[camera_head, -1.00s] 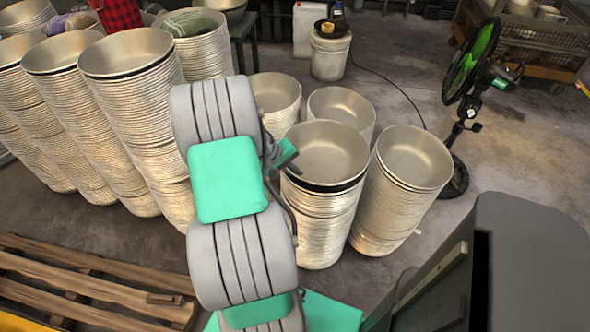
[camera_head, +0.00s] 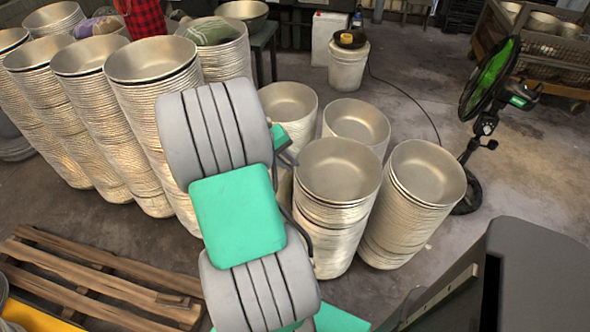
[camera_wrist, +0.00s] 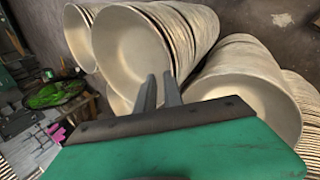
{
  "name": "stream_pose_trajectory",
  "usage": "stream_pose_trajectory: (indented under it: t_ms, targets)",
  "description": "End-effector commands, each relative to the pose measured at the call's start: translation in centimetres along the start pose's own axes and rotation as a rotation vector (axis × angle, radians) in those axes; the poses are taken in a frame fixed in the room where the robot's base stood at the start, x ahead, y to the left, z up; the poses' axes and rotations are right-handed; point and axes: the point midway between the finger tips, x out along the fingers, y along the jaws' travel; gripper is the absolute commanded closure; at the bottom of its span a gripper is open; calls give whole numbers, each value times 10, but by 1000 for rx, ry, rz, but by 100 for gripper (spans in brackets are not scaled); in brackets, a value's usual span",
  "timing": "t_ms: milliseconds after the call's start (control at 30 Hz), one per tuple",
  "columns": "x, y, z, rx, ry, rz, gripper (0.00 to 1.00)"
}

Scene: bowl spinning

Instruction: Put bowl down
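The metal bowl (camera_head: 338,168) rests on top of the front middle stack, its rim level with little gap to the stack beneath. My gripper (camera_wrist: 160,82) shows in the wrist view with two dark fingers apart and nothing between them. In the head view my gripper is mostly hidden behind my arm, to the left of the bowl and clear of its rim. The wrist view shows bowl openings ahead of the fingers and to their right, but I cannot tell which is the bowl from the task.
Bowl stacks stand close by: one at right (camera_head: 428,175), two behind (camera_head: 357,122) (camera_head: 289,101), and several tall ones at left (camera_head: 152,60). A green fan (camera_head: 490,80) stands at far right. A wooden pallet (camera_head: 95,275) lies front left. Open floor lies behind the stacks.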

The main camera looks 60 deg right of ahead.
Motion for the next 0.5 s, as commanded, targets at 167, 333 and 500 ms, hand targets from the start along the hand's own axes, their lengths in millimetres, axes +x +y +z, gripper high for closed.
stream_pose_trajectory:
  t_ms: [167,333,500]
  targets:
    - [-13,-9,-2,-13,20,-16,88]
    - [-98,-105,1,-159,186,-189,88]
    - [-200,-227,90,-438,334,-447,88]
